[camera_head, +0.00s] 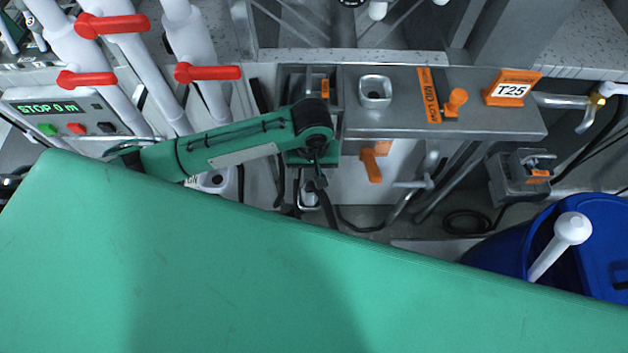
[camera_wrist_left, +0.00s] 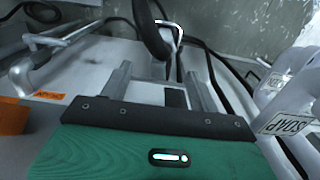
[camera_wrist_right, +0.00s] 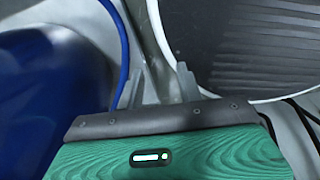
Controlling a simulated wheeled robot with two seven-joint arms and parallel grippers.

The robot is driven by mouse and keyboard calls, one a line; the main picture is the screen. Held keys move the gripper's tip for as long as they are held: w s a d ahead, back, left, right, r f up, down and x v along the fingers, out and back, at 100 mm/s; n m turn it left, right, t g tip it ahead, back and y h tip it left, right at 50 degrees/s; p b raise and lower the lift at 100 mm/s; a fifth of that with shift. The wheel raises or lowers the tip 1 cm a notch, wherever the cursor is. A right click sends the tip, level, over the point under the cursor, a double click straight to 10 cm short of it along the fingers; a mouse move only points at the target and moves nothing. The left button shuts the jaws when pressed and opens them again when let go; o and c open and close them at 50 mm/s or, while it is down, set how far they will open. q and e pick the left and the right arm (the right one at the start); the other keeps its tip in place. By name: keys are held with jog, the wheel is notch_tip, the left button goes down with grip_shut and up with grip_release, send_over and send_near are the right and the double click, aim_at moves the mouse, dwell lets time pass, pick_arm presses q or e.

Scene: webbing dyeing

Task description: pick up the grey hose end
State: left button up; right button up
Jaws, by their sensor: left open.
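A dark grey hose (camera_wrist_left: 147,28) hangs at the top middle of the left wrist view. Its lower end is just beyond the fingertips of my left gripper (camera_wrist_left: 158,76), near a bright metal hook. I cannot tell if it is the grey hose end. My left gripper is open with nothing clearly between its fingers. In the head view my left gripper (camera_head: 311,192) points down below the green wrist, beside dark hoses. My right gripper (camera_wrist_right: 160,80) is open and empty in its wrist view, between a blue surface and a round white-rimmed thing.
A grey metal bench (camera_head: 455,110) has a T25 sign (camera_head: 510,89) and orange handles. White pipes with red levers (camera_head: 110,25) and a STOP display box (camera_head: 70,112) stand at left. A blue barrel (camera_head: 515,240) holds a white-handled tool (camera_head: 562,240).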

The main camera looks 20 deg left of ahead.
pick_arm(q)
send_over(310, 189)
jog(key=f, duration=0.5)
jog(key=shift+s+d+p, duration=0.15)
jog(key=shift+d+p, duration=0.15)
jog(key=shift+d, duration=0.05)
notch_tip(310, 189, down, 3)
jog(key=shift+r, duration=0.2)
jog(key=shift+f, duration=0.5)
jog(key=f, duration=0.2)
jog(key=a+f+p, duration=0.1)
jog(key=f, duration=0.1)
jog(key=shift+f, duration=0.1)
jog(key=shift+f+p, duration=0.3)
jog(key=shift+f, duration=0.1)
jog(key=shift+d, duration=0.1)
pick_arm(e)
jog(key=shift+s+d+r, duration=0.25)
jog(key=shift+s+r, duration=0.7)
jog(key=shift+r, duration=0.15)
